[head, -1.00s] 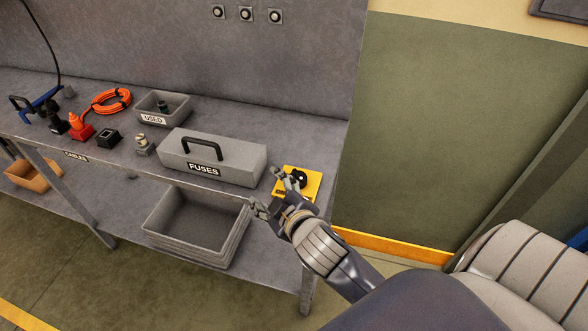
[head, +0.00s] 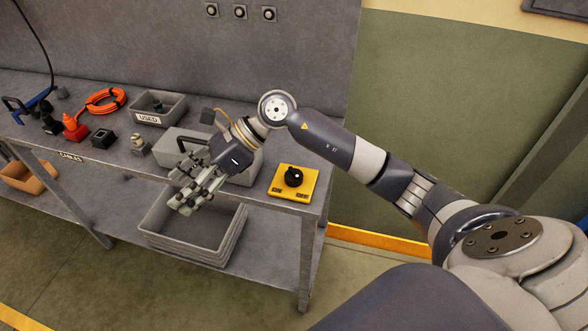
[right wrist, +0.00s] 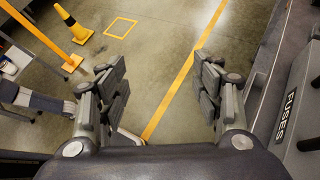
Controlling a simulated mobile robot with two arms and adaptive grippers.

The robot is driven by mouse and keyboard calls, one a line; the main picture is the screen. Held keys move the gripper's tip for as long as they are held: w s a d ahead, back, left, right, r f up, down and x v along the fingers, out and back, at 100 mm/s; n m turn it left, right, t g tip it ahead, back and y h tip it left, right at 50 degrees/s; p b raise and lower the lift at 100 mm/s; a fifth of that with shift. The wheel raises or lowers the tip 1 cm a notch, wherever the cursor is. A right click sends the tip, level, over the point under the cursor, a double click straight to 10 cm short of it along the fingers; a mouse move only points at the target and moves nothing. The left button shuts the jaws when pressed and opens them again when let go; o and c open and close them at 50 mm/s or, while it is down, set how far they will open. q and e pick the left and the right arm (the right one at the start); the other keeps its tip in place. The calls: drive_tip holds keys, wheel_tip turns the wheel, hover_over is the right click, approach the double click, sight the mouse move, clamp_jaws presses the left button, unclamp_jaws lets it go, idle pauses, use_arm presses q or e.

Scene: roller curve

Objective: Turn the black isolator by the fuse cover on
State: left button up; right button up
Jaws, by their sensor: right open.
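The black isolator knob (head: 294,176) sits on a yellow plate (head: 311,179) near the right end of the bench. The plate has small dark labels along its front; the knob's exact pointing is too small to tell. The grey fuse cover (head: 246,170), a box with a dark handle, stands left of it, partly hidden by my right arm. It also shows at the right edge of the right wrist view (right wrist: 297,105). My right gripper (head: 194,190) is open and empty, in front of the cover and left of the isolator, clear of the knob. My left gripper is out of view.
A grey USED bin (head: 160,108), orange cable coil (head: 106,101), red plug (head: 75,127) and small black part (head: 102,138) stand further left. An empty grey bin (head: 190,228) sits on the lower shelf. The bench front around the isolator is clear.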

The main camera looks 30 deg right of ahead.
drive_tip(key=w+d+f+n+h, duration=0.1)
drive_tip(key=w+d+f+h, duration=0.15)
drive_tip(key=d+h, duration=0.6)
drive_tip(key=r+g+h, duration=0.1)
drive_tip(key=g+h, duration=0.1)
drive_tip(key=h, duration=0.1)
hover_over(294, 171)
wheel_tip(294, 171, down, 10)
drive_tip(key=p, duration=0.2)
drive_tip(key=shift+f+p, duration=0.25)
drive_tip(key=shift+p, duration=0.1)
drive_tip(key=c, duration=1.1)
